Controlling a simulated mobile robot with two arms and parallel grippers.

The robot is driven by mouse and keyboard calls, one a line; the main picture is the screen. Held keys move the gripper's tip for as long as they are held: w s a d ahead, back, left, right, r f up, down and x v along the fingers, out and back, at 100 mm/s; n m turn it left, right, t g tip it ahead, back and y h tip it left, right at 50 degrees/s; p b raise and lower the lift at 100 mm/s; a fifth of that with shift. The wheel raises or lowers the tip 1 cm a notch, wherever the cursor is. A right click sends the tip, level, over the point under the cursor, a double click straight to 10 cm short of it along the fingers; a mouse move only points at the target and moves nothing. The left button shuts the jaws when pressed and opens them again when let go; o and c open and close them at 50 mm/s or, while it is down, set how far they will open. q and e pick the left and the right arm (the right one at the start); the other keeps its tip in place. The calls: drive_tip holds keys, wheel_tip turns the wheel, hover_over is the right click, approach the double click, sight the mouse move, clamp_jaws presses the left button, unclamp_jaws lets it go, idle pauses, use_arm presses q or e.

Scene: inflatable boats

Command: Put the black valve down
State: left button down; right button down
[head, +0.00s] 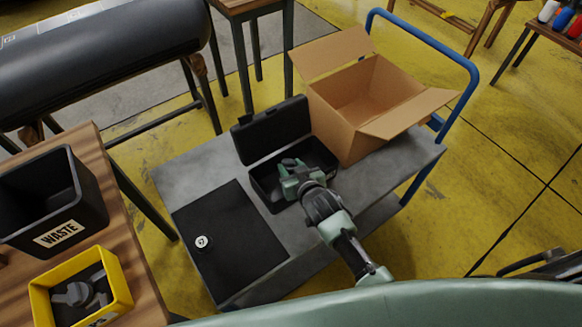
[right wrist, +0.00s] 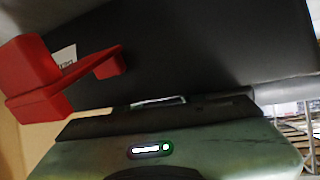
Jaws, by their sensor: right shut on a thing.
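My right gripper (head: 290,178) is low over the open black case (head: 262,187) on the grey cart, inside or just above its tray. It is shut on a small dark thing that I take for the black valve; the jaws mostly hide it, and I cannot tell whether it touches the case floor. The right wrist view shows the green gripper body (right wrist: 165,140) close up, facing a large dark surface. A red angular piece (right wrist: 45,85) stands at its left; what it belongs to is unclear. My left gripper is not in view.
An open cardboard box (head: 350,120) stands right behind the case. At left, a table holds a black WASTE bin (head: 85,190) and a yellow bin (head: 122,275) with grey parts.

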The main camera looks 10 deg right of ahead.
drive_tip(key=shift+f, duration=0.15)
drive_tip(key=c, duration=0.9)
unclamp_jaws()
drive_tip(key=shift+s+r, duration=0.1)
drive_tip(key=shift+r, duration=0.2)
drive_tip(key=p+v, duration=0.1)
drive_tip(key=v, duration=1)
drive_tip(key=shift+s+r, duration=0.1)
drive_tip(key=shift+s, duration=0.3)
